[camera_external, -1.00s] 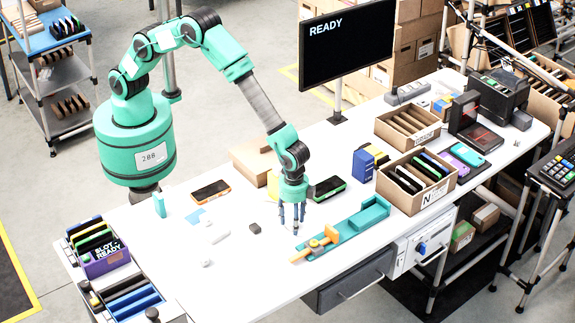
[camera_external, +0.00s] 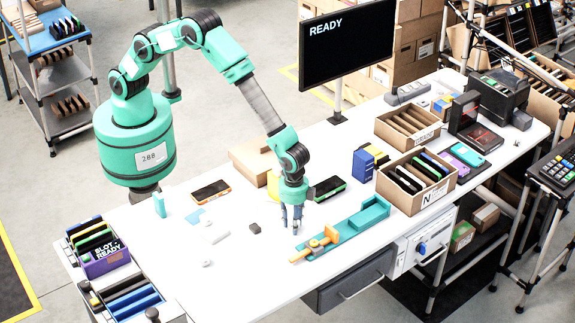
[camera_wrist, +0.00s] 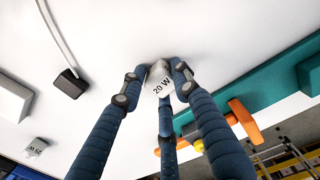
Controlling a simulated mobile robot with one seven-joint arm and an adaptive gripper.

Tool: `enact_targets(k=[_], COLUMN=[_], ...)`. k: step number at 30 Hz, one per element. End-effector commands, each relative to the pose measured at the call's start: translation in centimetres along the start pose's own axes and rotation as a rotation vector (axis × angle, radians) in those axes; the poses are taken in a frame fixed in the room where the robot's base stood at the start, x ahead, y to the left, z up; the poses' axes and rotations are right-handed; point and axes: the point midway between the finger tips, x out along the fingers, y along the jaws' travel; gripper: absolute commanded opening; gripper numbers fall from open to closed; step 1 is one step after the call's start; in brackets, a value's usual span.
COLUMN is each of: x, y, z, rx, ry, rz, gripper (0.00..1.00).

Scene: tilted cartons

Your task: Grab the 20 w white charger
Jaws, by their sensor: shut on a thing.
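The white charger marked "20 W" (camera_wrist: 160,86) sits between the fingers of my gripper (camera_wrist: 158,75) in the wrist view. The blue, jointed fingers are closed around it, and its printed face shows. In the external view my gripper (camera_external: 292,226) points straight down over the white table, and the fingers hide most of the charger. I cannot tell whether the charger still touches the table.
A small white block marked "25 W" (camera_wrist: 36,147) and a dark cube with a cable (camera_wrist: 70,82) lie nearby. The teal fixture with an orange clamp (camera_external: 345,228) stands close on the right. Open cartons (camera_external: 416,180) stand farther right.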

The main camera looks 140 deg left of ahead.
Motion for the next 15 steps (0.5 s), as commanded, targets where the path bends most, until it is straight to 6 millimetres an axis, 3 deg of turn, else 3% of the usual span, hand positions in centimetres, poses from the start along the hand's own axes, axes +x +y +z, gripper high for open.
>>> enact_targets(k=[15], x=[-1.3], y=[0.0], z=[-0.1], rx=[0.000], ry=[0.002], rz=[-0.001], gripper=[0.04])
